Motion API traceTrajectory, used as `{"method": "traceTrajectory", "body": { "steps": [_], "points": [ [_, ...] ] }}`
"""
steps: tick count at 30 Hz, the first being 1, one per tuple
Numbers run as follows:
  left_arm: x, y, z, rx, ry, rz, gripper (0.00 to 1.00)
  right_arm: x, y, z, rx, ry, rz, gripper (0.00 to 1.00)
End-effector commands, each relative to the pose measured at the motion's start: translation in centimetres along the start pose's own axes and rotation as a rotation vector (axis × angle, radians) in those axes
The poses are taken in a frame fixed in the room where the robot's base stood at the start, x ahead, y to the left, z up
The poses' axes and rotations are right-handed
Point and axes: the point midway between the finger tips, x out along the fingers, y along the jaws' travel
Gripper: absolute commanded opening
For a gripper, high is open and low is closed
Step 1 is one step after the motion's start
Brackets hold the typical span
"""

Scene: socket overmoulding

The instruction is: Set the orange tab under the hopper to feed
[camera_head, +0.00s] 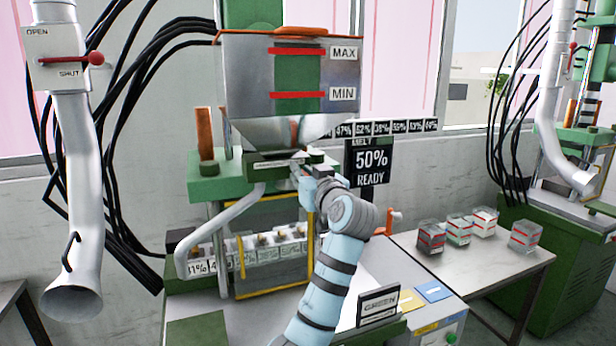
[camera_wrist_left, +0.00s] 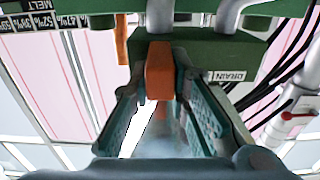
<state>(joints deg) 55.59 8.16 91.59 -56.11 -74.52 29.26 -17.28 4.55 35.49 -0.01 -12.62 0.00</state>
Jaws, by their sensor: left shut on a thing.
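The hopper (camera_head: 240,95), with MAX and MIN marks and a green window, stands over the machine's green block. My left gripper (camera_head: 303,172) is at that block, just below the hopper outlet. In the left wrist view, the orange tab (camera_wrist_left: 160,66) stands out from the green block between the two fingers of my left gripper (camera_wrist_left: 160,82), which is shut on it. A DRAIN label (camera_wrist_left: 228,76) is on the block, right of the tab in that view. In the head view my gripper hides the tab, and a small label beside it is too small to read. My right gripper is not in view.
A dark sign (camera_head: 371,162) reads MELT 50% READY, close right of my wrist. An orange handle (camera_head: 386,222) sticks out below it. A white pipe (camera_head: 75,200) with a red OPEN/SHUT lever hangs at left. Several clear boxes stand on the right table (camera_head: 480,272).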

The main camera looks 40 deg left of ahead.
Motion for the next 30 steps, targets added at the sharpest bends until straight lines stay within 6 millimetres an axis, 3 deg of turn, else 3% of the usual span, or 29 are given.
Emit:
{"method": "traceTrajectory", "body": {
  "steps": [7, 8, 11, 21, 25, 30],
  "points": [
    [0.0, 0.1, 0.0, -0.003, -0.001, 0.007, 0.0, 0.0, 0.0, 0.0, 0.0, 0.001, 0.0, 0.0],
    [0.0, 0.2, 0.0, -0.003, -0.001, 0.007, 0.19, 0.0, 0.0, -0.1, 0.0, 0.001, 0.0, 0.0],
    [0.0, 0.2, 0.0, -0.003, -0.001, 0.007, 0.35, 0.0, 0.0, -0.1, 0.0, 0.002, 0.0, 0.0],
    [-0.3, 0.1, 0.0, -0.002, 0.0, 0.006, 0.37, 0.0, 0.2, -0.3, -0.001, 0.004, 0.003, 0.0],
    [-2.3, 0.2, 0.1, -0.005, -0.001, 0.009, 0.37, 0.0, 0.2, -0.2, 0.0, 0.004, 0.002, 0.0],
    [-7.2, 0.3, 0.1, -0.006, -0.004, 0.011, 0.37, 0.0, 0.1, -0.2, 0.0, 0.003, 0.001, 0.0]
  ]
}}
